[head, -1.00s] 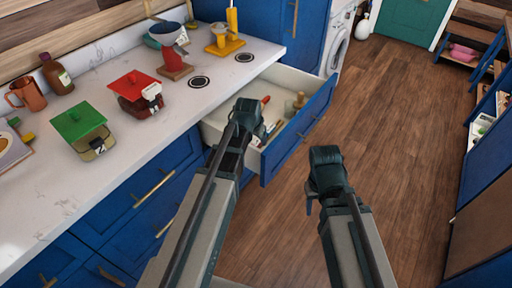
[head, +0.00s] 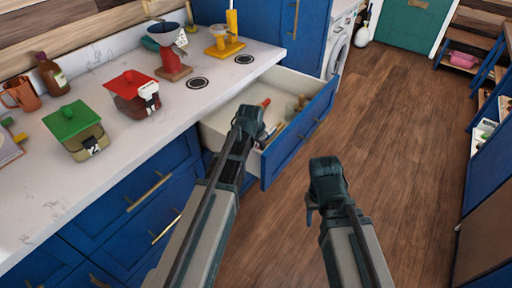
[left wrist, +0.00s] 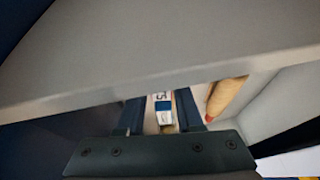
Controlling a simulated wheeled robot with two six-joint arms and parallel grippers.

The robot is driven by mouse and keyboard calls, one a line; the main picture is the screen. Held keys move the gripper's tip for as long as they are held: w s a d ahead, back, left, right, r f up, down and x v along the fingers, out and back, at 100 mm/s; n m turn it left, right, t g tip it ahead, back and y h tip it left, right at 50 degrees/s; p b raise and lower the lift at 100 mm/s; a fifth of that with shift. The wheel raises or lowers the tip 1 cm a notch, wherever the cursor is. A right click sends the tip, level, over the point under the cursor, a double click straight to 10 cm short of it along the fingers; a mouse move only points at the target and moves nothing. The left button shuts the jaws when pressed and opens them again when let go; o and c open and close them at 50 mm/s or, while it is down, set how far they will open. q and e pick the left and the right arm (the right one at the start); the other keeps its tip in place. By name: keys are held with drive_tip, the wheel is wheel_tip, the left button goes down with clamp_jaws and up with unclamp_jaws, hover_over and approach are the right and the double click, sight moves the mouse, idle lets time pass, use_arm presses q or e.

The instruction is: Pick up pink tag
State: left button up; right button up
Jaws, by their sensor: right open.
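I cannot make out a pink tag for sure in either view. My left gripper (head: 246,122) is over the open drawer (head: 213,131). In the left wrist view its two dark fingers (left wrist: 161,116) stand apart, with a small white and blue card (left wrist: 163,106) bearing a dark mark showing between them. I cannot tell how far below the fingers the card lies. A wooden rod with a red end (left wrist: 226,97) is to the right of the fingers. My right gripper (head: 326,180) is open and empty above the floor, right of the drawer.
On the counter are a green-lidded jar (head: 84,133) and a red-lidded jar (head: 135,95), each with a white numbered tag, and a red stand with a bowl (head: 172,65). The wooden floor (head: 400,150) is clear. A pink item (head: 463,61) sits on the far shelf.

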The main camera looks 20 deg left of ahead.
use_arm(q)
clamp_jaws()
wheel_tip(320, 180, up, 10)
drive_tip(key=p, duration=1)
